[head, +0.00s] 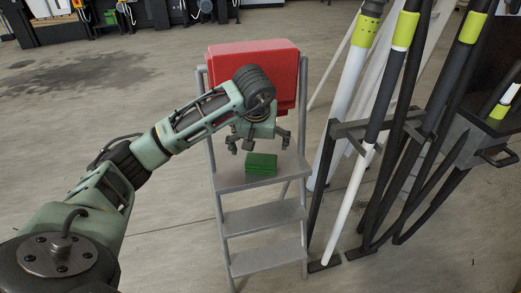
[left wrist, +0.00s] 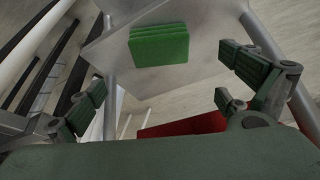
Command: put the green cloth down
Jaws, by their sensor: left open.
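The green cloth (head: 261,165) is a folded, blocky stack lying on the top step (head: 285,170) of a grey stepladder. It also shows in the left wrist view (left wrist: 159,45), flat on the step. My left gripper (head: 259,146) is just above the cloth in the head view, with its fingers spread wide. In the left wrist view its fingers (left wrist: 160,85) stand apart on both sides, with nothing between them touching the cloth. My right gripper is in neither view.
A red box-like object (head: 285,62) is at the top of the ladder, behind my left gripper. Lower steps (head: 263,217) are bare. A rack of long poles (head: 375,130) stands close on the right. The concrete floor on the left is mostly clear.

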